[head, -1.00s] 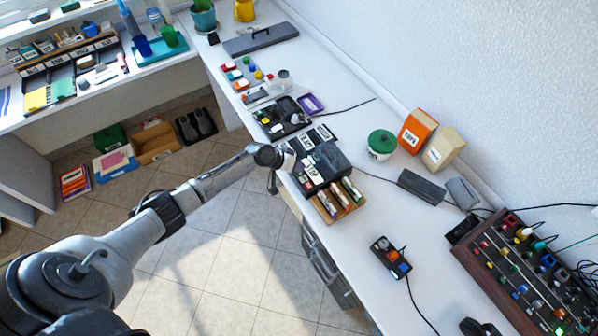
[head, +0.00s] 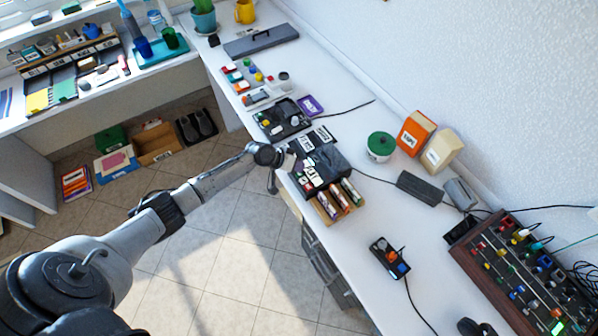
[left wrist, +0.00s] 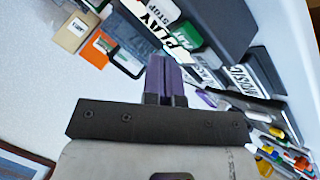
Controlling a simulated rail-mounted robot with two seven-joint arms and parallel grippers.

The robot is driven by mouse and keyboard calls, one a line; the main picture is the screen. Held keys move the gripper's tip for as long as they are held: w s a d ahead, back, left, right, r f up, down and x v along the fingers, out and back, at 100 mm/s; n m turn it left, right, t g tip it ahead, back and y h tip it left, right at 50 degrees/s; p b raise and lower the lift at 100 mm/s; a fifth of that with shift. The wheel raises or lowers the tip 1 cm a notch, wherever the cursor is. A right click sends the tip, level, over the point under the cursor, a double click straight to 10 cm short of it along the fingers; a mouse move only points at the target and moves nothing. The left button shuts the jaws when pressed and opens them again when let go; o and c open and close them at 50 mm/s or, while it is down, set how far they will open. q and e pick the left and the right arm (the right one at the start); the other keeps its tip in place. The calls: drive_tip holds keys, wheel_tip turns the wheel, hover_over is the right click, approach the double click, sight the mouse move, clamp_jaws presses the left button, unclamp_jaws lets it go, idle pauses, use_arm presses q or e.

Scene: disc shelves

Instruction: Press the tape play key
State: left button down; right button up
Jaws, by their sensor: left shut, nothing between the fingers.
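The tape player (head: 330,166) is a dark box near the front edge of the white counter, with a row of small labelled keys (head: 309,177) on its left side. In the left wrist view the player's dark body (left wrist: 218,20) is at the top, with large PLAY and STOP lettering. A green key (left wrist: 188,33) shows just beyond my fingertips. My left gripper (head: 291,161) is beside the keys. In the left wrist view its purple fingers (left wrist: 167,70) are shut and empty, pointing at the key area. I cannot tell whether they touch a key. My right gripper is not in view.
A tape rack (head: 339,199) stands against the player's near side. A black tray (head: 282,119) and label cards (head: 313,139) lie beyond it. A green-lidded tub (head: 380,146) and orange box (head: 416,133) stand to the right. A small control box (head: 390,258) lies nearer, with clear counter around it.

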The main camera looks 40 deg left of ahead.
use_arm(q)
drive_tip(key=shift+r, duration=0.1)
drive_tip(key=shift+r+p, duration=0.2)
drive_tip(key=shift+p, duration=0.1)
wheel_tip(320, 180, up, 4)
drive_tip(key=p, duration=0.4)
drive_tip(key=shift+r, duration=0.2)
idle(0.6)
